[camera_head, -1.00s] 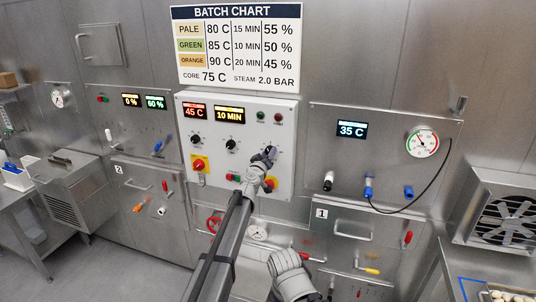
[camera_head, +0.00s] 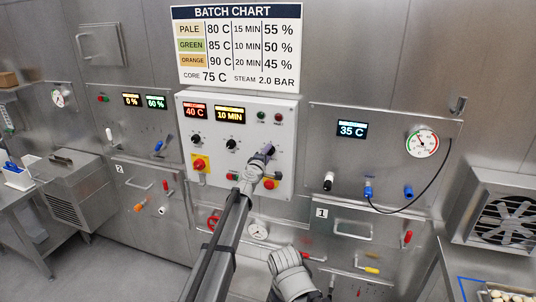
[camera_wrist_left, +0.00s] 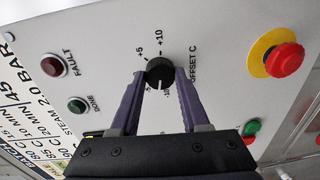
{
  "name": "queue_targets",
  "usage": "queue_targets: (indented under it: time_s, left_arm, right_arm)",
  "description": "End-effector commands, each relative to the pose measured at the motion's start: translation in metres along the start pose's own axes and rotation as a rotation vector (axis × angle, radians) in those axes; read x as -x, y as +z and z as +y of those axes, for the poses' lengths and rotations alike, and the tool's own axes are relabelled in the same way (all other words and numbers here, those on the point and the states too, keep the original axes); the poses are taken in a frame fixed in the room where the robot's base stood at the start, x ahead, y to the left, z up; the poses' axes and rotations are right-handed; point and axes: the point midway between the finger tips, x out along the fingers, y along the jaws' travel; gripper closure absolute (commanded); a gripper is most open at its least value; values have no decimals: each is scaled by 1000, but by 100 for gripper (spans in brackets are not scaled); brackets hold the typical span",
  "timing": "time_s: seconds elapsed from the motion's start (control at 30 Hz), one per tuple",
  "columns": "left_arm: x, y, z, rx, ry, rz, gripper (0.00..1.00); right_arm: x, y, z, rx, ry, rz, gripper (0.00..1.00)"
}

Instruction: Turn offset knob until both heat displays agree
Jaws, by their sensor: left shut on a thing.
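The white control box (camera_head: 237,180) has a red heat display (camera_head: 195,111) reading 40 C. The second heat display (camera_head: 352,130), on the steel panel to the right, reads 35 C. My left gripper (camera_head: 267,152) is at the box's right side and mostly hides the offset knob in the head view. In the left wrist view, the black offset knob (camera_wrist_left: 160,70) sits between the purple fingertips of my left gripper (camera_wrist_left: 161,77), which are shut on it. Its white mark points down in that picture, away from the +10 label. My right gripper's fingers do not show.
A red emergency button on yellow (camera_wrist_left: 284,59) and green and red buttons (camera_wrist_left: 250,132) are near the gripper on the box. A batch chart (camera_head: 238,84) hangs above. A round gauge (camera_head: 422,143) with a black cable is on the right panel.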

Motion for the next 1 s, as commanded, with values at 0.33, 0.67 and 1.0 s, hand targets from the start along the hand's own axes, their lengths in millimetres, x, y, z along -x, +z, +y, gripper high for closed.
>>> queue_targets:
  time_s: [0.33, 0.67, 1.0]
  left_arm:
    - [1, -1, -1, 262, -3, -13, 100]
    - [1, 0, -1, 397, -5, -20, 100]
    - [1, 0, -1, 430, -5, -22, 100]
  right_arm:
    - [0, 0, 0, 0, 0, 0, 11]
    - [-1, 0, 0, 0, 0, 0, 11]
    - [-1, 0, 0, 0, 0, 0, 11]
